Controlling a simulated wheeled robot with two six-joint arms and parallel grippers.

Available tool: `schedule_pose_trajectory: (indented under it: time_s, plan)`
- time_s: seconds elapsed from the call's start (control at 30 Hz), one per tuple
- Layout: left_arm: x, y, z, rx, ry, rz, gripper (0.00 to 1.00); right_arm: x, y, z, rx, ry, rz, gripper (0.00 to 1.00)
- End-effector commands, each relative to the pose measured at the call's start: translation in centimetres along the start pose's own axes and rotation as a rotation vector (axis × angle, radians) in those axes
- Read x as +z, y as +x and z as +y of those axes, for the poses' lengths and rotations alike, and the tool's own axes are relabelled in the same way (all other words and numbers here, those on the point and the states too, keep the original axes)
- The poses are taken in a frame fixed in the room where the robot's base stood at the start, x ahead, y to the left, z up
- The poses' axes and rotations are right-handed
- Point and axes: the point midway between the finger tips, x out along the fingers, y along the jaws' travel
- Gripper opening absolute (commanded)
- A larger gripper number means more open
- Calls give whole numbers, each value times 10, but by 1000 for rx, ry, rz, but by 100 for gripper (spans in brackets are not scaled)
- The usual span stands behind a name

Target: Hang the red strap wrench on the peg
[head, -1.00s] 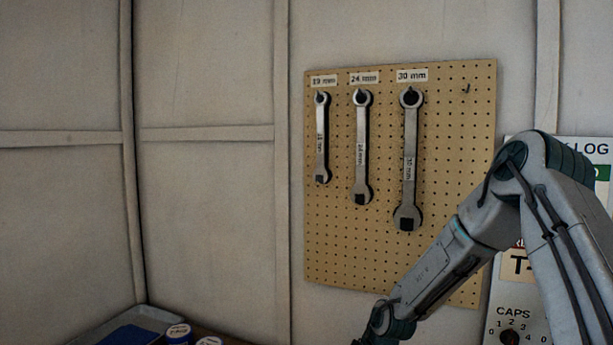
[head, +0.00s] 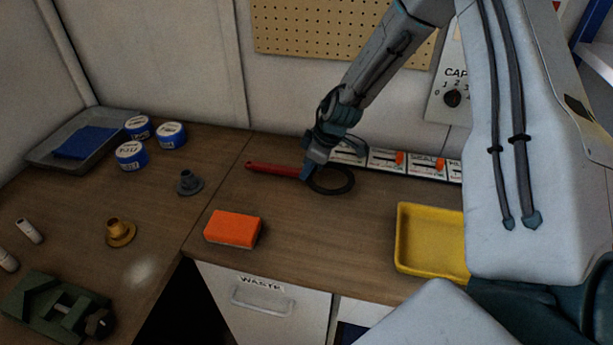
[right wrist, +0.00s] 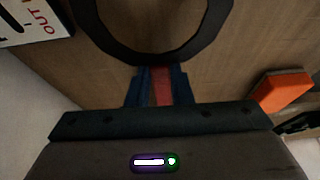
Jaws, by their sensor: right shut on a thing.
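The red strap wrench has a red handle (head: 272,170) and a black strap loop (head: 331,181). It is at the back of the wooden bench; whether it touches the bench or is just above it, I cannot tell. My right gripper (head: 309,172) points down and is shut on the wrench's handle near the loop. In the right wrist view the fingers (right wrist: 157,88) are either side of the red handle (right wrist: 161,86), with the black loop (right wrist: 155,55) beyond them. Only the pegboard's lower part (head: 330,28) shows in the head view; its peg is out of view. My left gripper is not in view.
An orange sponge (head: 232,229) and a yellow tray (head: 430,270) are on the bench in front. A row of labelled panels (head: 388,162) lines the wall behind the loop.

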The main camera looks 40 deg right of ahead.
Motion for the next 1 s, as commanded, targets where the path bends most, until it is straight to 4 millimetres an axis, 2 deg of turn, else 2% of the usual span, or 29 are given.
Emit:
schedule_pose_trajectory:
  time_s: [0.03,0.1,0.37,0.57,0.6,0.7,1.0]
  plan:
    - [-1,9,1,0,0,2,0,5,11,0,0,0,-1,0]
    - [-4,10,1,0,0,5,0,6,16,0,0,-1,-1,0]
    - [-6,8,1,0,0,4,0,6,15,0,0,0,0,0]
    - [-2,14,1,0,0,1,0,8,21,0,0,-1,0,0]
    - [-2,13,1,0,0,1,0,8,19,0,0,-1,0,25]
    - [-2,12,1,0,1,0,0,8,19,0,0,-1,0,41]
    - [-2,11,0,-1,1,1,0,7,17,0,0,-1,0,41]
